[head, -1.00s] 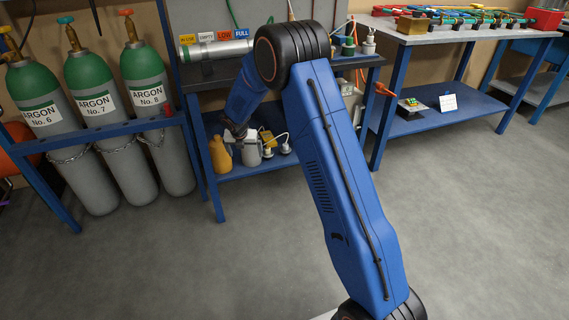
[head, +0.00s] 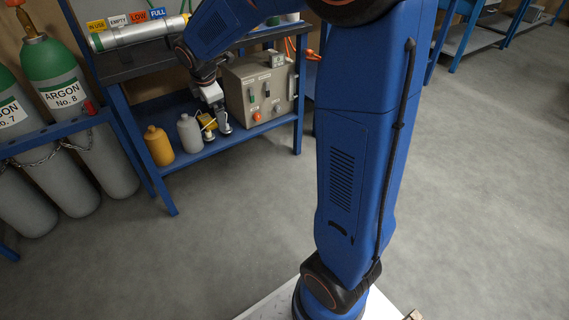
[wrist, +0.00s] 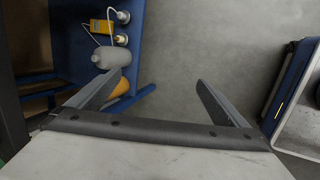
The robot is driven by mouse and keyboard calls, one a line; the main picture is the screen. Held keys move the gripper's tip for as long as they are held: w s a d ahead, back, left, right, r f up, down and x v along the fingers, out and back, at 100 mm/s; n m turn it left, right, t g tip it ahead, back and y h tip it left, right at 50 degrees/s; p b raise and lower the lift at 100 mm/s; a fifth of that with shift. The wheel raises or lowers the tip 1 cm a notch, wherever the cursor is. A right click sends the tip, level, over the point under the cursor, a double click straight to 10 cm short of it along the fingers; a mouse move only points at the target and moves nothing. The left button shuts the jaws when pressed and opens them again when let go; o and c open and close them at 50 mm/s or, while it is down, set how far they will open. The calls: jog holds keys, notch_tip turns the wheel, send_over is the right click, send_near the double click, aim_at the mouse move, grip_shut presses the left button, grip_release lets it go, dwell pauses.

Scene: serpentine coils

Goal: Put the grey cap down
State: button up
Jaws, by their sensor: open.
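My gripper (wrist: 159,76) is open in the wrist view, its two dark fingers apart with only bare floor between the tips. In the head view my gripper (head: 214,103) hangs over the lower shelf of the blue workbench, and its fingers are too small to tell apart. I cannot make out a grey cap for certain in either view. A grey bottle (head: 190,133) stands on the lower shelf; in the wrist view it (wrist: 113,57) lies just beyond the left fingertip.
The blue lower shelf (head: 185,158) also holds an orange bottle (head: 158,146), a yellow meter (head: 206,124) and a grey switch box (head: 258,90). A metal cylinder (head: 135,34) lies above. Argon cylinders (head: 80,110) stand chained at the left. The floor (head: 225,235) in front is clear.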

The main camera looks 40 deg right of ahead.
jog(key=s+d+r+m, duration=0.1)
jog(key=s+r+m, duration=0.3)
jog(key=s, duration=0.6)
jog(key=s+d+r+m, duration=0.2)
jog(key=s+m, duration=0.3)
jog(key=s, duration=0.6)
jog(key=s+f+m+y, duration=0.1)
jog(key=s+m, duration=0.7)
jog(key=s, duration=0.8)
jog(key=shift+s+a+f+m+y, duration=0.3)
jog(key=shift+a+f+m, duration=0.1)
jog(key=shift+f, duration=0.2)
